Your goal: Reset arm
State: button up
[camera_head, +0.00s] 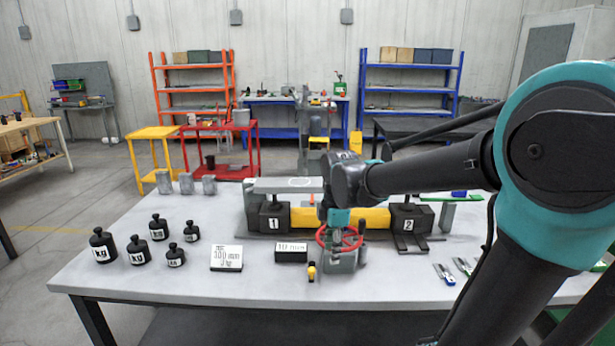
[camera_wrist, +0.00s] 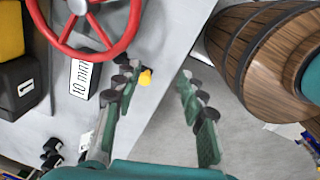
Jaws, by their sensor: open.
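My arm reaches from the right across the table in the head view. My gripper (camera_wrist: 160,115) shows in the wrist view with its two dark-green fingers wide apart and nothing between them. In the head view the gripper is near the red handwheel (camera_head: 340,238), and the arm partly hides it. The handwheel also shows at the upper left of the wrist view (camera_wrist: 127,32), apart from the fingers. The jacks marked 1 (camera_head: 272,222) and 2 (camera_head: 408,222) stand on the table with a yellow bar (camera_head: 372,218) between them.
Several black weights (camera_head: 102,245) stand at the table's left. A 100 mm sign (camera_head: 226,258) and a 10 mm block (camera_head: 291,252) sit in front of the jacks. A small yellow item (camera_head: 311,271) is near the front edge. A wooden barrel (camera_wrist: 262,50) is at the right in the wrist view.

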jog(key=s+d+f+m+t, duration=0.3)
jog(key=s+d+f+m, duration=0.8)
jog(key=m, duration=0.9)
jog(key=shift+d+f, duration=0.55)
jog(key=shift+f, duration=0.1)
